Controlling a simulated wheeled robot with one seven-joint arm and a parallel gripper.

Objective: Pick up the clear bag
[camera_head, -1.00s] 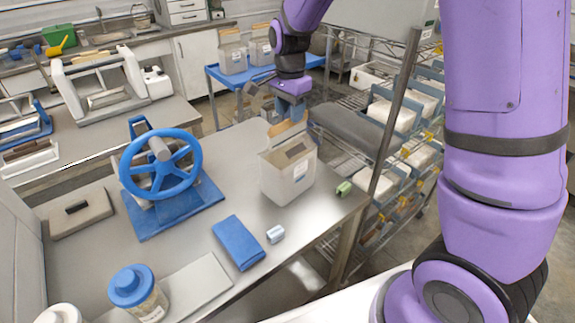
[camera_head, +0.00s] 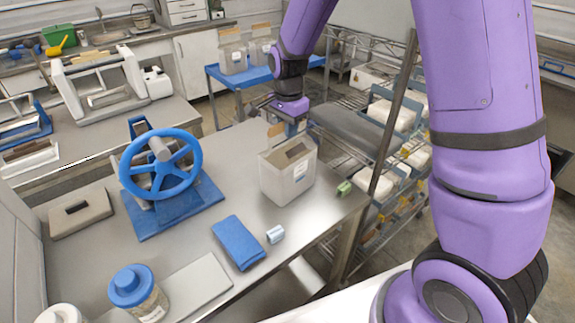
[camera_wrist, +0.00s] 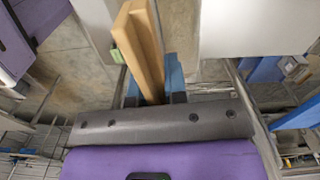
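The pale, see-through, box-shaped bag (camera_head: 286,178) stands upright near the right end of the steel table. It has a small white label and a brown upper edge. My gripper (camera_head: 290,130) is over the bag's far upper edge, pointing down, and hides part of it. In the wrist view, brown strips (camera_wrist: 145,50) run between the blue fingers of my gripper (camera_wrist: 154,85). The dark palm covers the near ends of the strips. I cannot tell whether the fingers touch or squeeze them.
A blue handwheel press (camera_head: 160,165) stands left of the bag. A blue cloth (camera_head: 238,242), a small metal cylinder (camera_head: 275,234) and a green item (camera_head: 344,188) lie nearby. A wire rack (camera_head: 395,150) stands to the right. Similar bags sit on a blue cart (camera_head: 235,78) behind.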

